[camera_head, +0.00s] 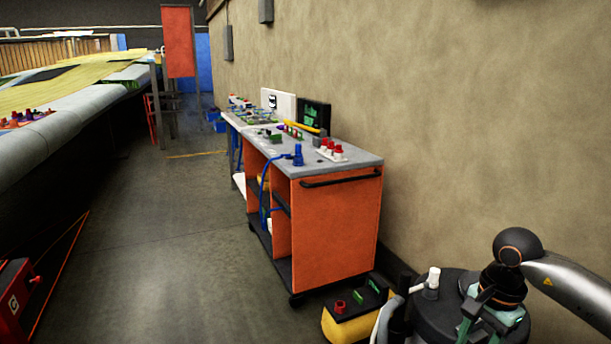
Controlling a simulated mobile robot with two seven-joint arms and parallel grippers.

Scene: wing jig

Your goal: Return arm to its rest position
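My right arm (572,286) comes in at the lower right, a grey link with a round black joint. Below that joint is my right gripper (486,310), with dark and teal parts, low at the bottom edge. It is over or in front of a round dark drum-like thing (440,312); I cannot tell whether they touch. The lower part is cut off by the frame, so I cannot see if the fingers are open or hold anything. My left arm and gripper are not in view.
An orange wheeled cart (334,228) with a grey top stands against the wall. A yellow and black case (352,318) lies in front of it. The long wing jig (75,135) runs along the left. A red box (14,300) sits lower left. The floor between is clear.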

